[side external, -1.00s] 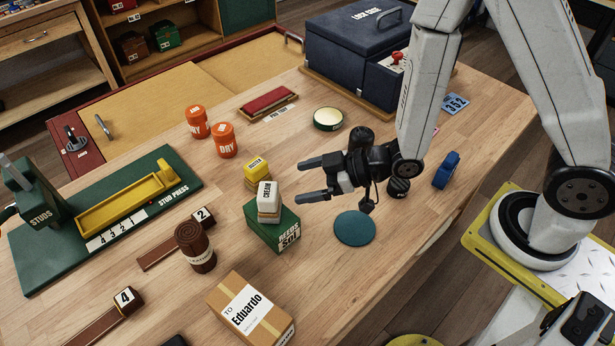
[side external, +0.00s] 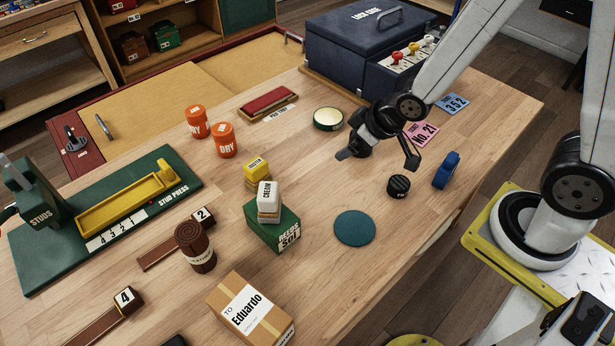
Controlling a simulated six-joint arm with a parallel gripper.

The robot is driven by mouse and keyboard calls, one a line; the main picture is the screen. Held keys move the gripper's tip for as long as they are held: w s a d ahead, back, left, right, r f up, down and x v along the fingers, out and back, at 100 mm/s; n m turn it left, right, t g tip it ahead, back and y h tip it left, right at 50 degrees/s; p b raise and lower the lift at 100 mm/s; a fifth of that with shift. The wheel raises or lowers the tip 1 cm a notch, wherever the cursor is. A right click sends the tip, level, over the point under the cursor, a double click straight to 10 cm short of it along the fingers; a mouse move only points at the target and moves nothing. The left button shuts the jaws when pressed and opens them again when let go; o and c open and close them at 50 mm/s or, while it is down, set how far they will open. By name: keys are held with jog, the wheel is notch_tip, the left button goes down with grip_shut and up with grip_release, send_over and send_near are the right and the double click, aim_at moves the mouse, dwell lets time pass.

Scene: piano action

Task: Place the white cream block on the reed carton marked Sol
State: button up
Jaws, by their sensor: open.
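The white cream block (side external: 268,194) sits upright on top of the green reed carton marked Sol (side external: 274,229), over a thin tan layer. Its label reads CREAM. A yellow block (side external: 257,168) stands just behind it; I cannot tell whether it also rests on the carton. My gripper (side external: 378,160) is open and empty, its fingers spread, above the table to the right of the carton and apart from the block.
A teal disc (side external: 355,228) and a black round knob (side external: 398,187) lie near my gripper. Orange DRY tins (side external: 225,140), a brown cylinder (side external: 195,248), the Eduardo parcel (side external: 250,310) and a blue case (side external: 350,45) stand around.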

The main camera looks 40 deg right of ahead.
jog(key=s+d+r+m+g+h, duration=0.1)
jog(key=s+d+r+m+g, duration=0.2)
jog(key=s, duration=0.3)
jog(key=shift+s+d+r+m+g, duration=0.25)
jog(key=shift+d+m+g, duration=0.05)
jog(key=shift+d+g, duration=0.2)
